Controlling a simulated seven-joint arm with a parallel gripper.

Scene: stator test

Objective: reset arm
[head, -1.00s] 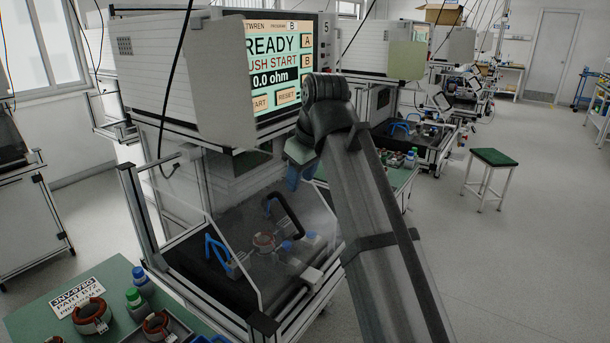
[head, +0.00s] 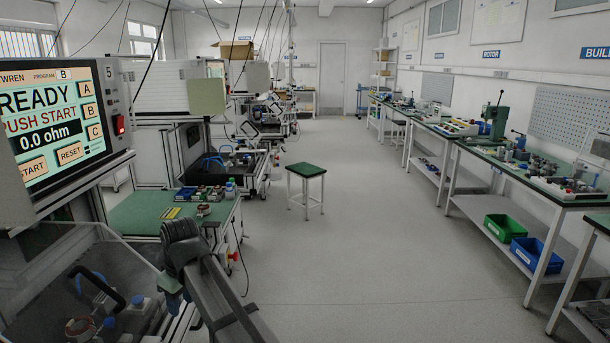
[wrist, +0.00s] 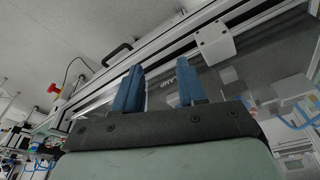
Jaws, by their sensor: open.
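My arm reaches up from the bottom of the head view, in front of the test station on the left. My gripper shows in the wrist view (wrist: 160,88) as two blue fingers standing apart with nothing between them, so it is open and empty. In the head view its fingers are mostly hidden behind my wrist. The test station's screen (head: 48,120) reads READY, PUSH START and 0.0 ohm. Below it, a copper-coloured stator (head: 80,328) sits behind the clear guard, partly cut off at the frame's bottom edge.
A green-topped table (head: 135,215) with small parts stands beyond my arm. A green stool (head: 306,170) stands on the open grey floor. A long workbench (head: 540,190) with tools runs along the right wall. In the wrist view a red emergency button (wrist: 54,88) is at the left.

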